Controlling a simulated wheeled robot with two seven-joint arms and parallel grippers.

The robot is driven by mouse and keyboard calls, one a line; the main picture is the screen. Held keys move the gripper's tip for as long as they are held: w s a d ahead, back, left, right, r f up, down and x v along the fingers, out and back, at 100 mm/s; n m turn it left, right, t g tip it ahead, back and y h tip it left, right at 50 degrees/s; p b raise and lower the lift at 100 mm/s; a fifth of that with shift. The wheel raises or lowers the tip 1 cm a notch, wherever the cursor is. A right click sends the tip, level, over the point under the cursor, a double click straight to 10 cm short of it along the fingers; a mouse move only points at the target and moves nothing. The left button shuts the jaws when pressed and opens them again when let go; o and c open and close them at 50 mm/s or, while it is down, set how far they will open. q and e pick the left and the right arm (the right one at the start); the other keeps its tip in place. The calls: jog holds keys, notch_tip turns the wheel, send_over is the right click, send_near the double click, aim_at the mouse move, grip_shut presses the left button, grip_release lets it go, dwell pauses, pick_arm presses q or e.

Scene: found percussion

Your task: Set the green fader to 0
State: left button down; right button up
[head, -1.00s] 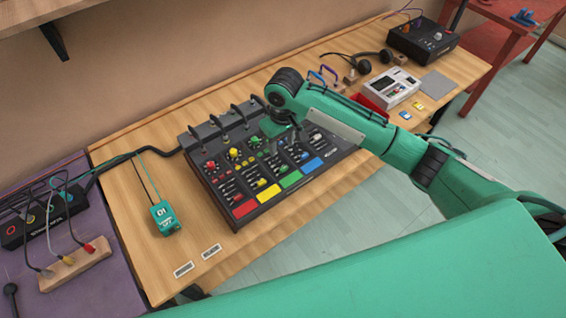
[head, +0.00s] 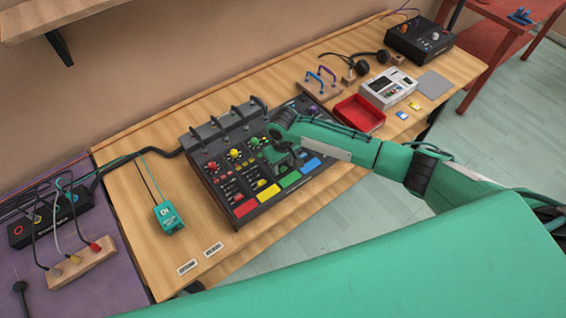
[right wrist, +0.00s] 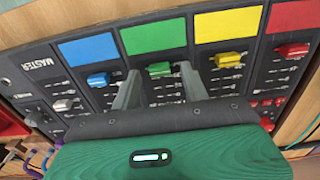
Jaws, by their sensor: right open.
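The dark mixer (head: 236,217) lies on the wooden table, with red, yellow, green and blue pads along its front edge. In the right wrist view, the green fader (right wrist: 160,69) is a small green cap in a slot below the green pad (right wrist: 153,36), in that picture, among scale marks. My right gripper (right wrist: 159,76) is open, with one finger on each side of the green fader; contact cannot be told. In the head view my right gripper (head: 284,160) is low over the mixer and hides the green fader. My left gripper is out of view.
In the right wrist view, the blue fader (right wrist: 98,79) and yellow fader (right wrist: 229,59) stand on either side of my fingers. Cables arch behind the mixer. A teal box (head: 168,217) stands left, and a red tray (head: 360,113) and white device (head: 389,88) stand right.

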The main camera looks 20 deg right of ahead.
jog(key=shift+f, duration=0.4)
jog(key=shift+c, duration=0.4)
grip_shut()
jog(key=shift+w+a+b, duration=0.2)
jog(key=shift+w+a, duration=0.1)
jog(key=shift+w, duration=0.55)
jog(key=shift+w+a+b, duration=0.2)
jog(key=shift+w+a, duration=0.1)
jog(key=shift+w, duration=0.55)
jog(key=shift+w+a+b, duration=0.2)
jog(key=shift+w+a, duration=0.1)
jog(key=shift+w, duration=0.55)
jog(key=shift+o, duration=0.4)
grip_release()
jog(key=shift+r, duration=0.15)
